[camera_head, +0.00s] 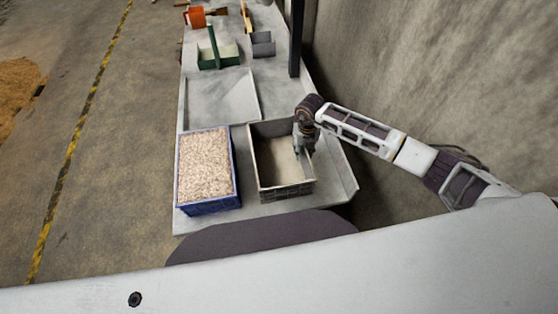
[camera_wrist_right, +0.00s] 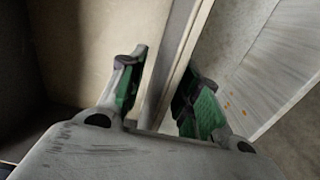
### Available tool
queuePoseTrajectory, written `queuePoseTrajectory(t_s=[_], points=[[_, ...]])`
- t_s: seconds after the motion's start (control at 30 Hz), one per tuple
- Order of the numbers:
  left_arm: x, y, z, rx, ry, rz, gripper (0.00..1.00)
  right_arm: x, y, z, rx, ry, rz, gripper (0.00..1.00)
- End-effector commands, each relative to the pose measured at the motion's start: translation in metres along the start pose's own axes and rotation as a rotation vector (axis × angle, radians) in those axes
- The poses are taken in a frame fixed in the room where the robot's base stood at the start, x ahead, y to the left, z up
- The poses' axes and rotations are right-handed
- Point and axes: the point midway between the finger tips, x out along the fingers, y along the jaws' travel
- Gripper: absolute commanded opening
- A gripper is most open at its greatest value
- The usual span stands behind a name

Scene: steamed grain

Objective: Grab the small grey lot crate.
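The grey lot crate (camera_head: 287,192) stands on the table next to the blue crate, open at the top and with nothing seen in it. My right gripper (camera_head: 304,150) reaches down at its right wall. In the right wrist view, the two green-padded fingers of my right gripper (camera_wrist_right: 162,88) are apart, one on each side of the crate wall (camera_wrist_right: 172,72). A gap shows between the left finger and the wall; whether the right finger touches it I cannot tell. My left gripper is not in view.
A blue crate (camera_head: 209,207) full of pale grain stands close on the left. A shallow grey tray (camera_head: 222,95) lies behind. A green carrier (camera_head: 217,60), grey pieces (camera_head: 263,45) and an orange container (camera_head: 195,17) are farther back. A dark post (camera_head: 296,40) and a wall stand right.

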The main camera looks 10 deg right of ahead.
Motion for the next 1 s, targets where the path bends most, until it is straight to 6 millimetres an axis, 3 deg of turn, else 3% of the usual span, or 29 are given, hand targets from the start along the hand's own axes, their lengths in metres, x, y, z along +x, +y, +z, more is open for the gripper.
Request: queuePoseTrajectory(t_s=[0.3, 0.57, 1.0], points=[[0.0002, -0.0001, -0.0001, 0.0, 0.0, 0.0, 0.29, -0.0003, 0.0001, 0.0001, 0.0, 0.0, 0.0, 0.33], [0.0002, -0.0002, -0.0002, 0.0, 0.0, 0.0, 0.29, -0.0004, 0.0, 0.0002, 0.0, 0.0, 0.0, 0.0], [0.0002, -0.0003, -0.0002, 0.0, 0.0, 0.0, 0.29, -0.0014, 0.0004, 0.0009, 0.0, -0.002, 0.001, 0.0]])
